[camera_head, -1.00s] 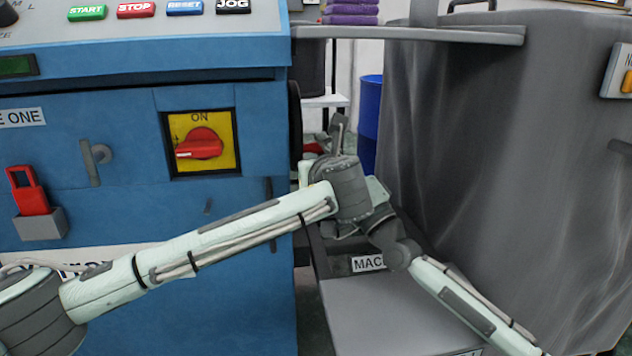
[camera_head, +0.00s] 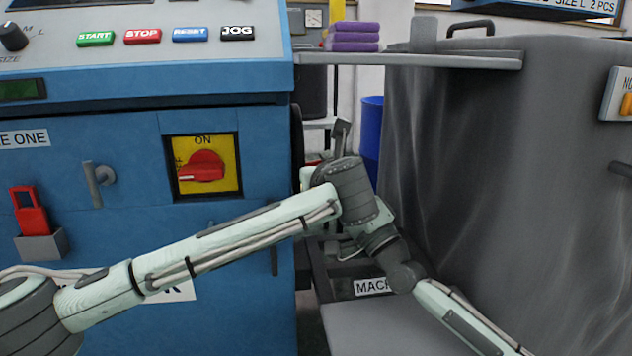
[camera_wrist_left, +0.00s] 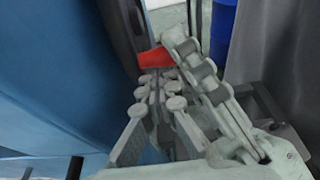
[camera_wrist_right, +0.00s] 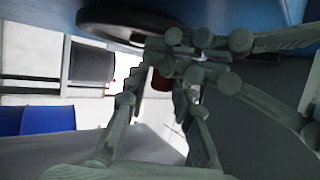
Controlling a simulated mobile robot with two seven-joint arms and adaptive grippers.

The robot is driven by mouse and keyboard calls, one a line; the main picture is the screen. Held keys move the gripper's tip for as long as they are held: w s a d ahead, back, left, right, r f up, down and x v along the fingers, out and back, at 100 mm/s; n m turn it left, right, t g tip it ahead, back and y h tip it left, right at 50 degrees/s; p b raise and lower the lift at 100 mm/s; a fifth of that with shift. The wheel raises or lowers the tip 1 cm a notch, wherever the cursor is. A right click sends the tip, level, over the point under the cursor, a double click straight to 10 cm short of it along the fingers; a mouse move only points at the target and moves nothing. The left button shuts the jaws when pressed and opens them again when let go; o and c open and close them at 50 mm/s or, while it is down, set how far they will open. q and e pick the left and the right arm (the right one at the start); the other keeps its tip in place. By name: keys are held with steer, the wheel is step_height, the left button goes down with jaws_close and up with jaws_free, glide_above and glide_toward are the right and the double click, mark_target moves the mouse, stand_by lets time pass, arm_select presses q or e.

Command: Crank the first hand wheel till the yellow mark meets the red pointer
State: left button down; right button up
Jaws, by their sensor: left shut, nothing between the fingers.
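The first hand wheel shows as a dark rim (camera_head: 297,135) on the blue machine's right side, nearly edge-on. It also shows in the left wrist view (camera_wrist_left: 120,38) and the right wrist view (camera_wrist_right: 125,22). A red piece (camera_wrist_left: 155,58) is beside it; I cannot tell if it is handle or pointer. My left gripper (camera_wrist_left: 158,92) is shut and empty just below the red piece. My right gripper (camera_wrist_right: 160,90) appears open near the wheel, with a dark red part (camera_wrist_right: 160,80) between its fingers in the picture. It is partly hidden in the head view (camera_head: 337,142). No yellow mark shows.
The blue machine (camera_head: 120,240) stands close on the left, with a red rotary switch (camera_head: 203,166). A blue barrel (camera_head: 371,130) is behind. The gap between machine and cabinet is narrow and filled by my arms.

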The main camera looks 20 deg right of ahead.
steer(key=o, duration=0.3)
steer(key=shift+d+f, duration=0.15)
steer(key=shift+f, duration=0.2)
arm_select(q)
steer(key=shift+d+r, duration=0.2)
steer(key=shift+r, duration=0.2)
arm_select(e)
steer(key=shift+o, duration=0.2)
